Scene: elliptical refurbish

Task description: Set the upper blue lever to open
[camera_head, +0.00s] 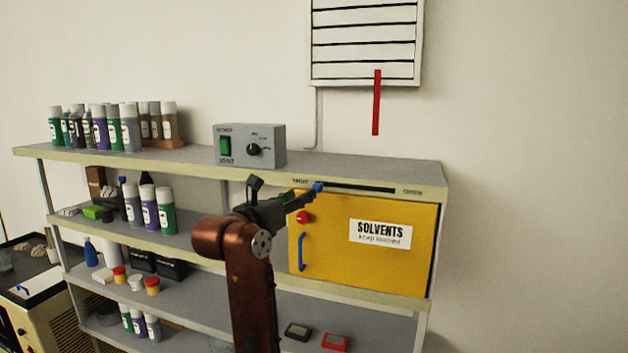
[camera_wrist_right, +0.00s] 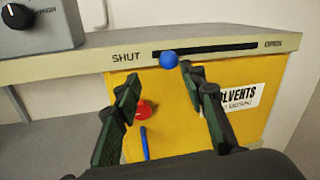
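The upper blue lever ends in a round blue knob (camera_wrist_right: 168,60). It sits in a black slot on the shelf edge, near the end marked SHUT; the other end is marked OPEN. In the head view the knob (camera_head: 318,187) shows just beyond my right fingertips. My right gripper (camera_wrist_right: 164,80) is open and empty, with the knob ahead and between its finger lines, nearer the right finger. I cannot tell whether they touch. In the head view my right gripper (camera_head: 301,196) reaches in from the left of the slot. My left gripper is not in view.
Below the slot is a yellow solvents cabinet (camera_head: 380,265) with a red button (camera_head: 303,217) and a blue handle (camera_head: 301,252). A grey vent box (camera_head: 270,132) stands above on the shelf. A red strip (camera_head: 376,105) hangs from the wall panel. Spray cans fill the left shelves.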

